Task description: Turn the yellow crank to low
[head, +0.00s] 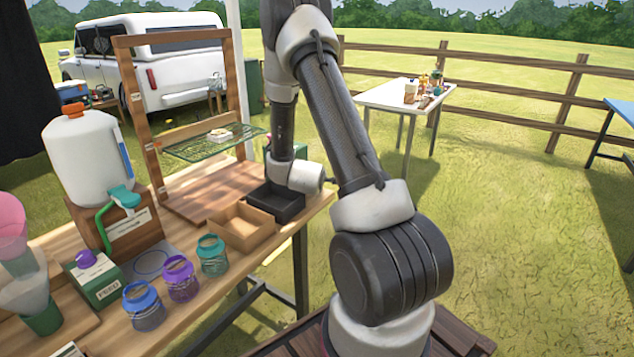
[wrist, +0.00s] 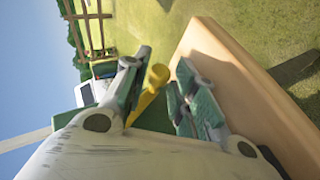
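In the wrist view, my gripper (wrist: 159,70) is open, with one finger on each side of the yellow crank (wrist: 150,93). The crank has a rounded knob and a slim arm slanting down to the left. It lies close beside the left finger, and I cannot tell if they touch. A gap separates it from the right finger. A dark green surface shows behind the crank. In the head view, my arm hides the crank and my fingers at the table's far end. No low marking is visible.
The wooden table (head: 215,275) holds a black tray (head: 276,205), a wooden tray (head: 241,229), a wooden frame (head: 128,95) with a wire shelf, several jars and a white jug (head: 85,155).

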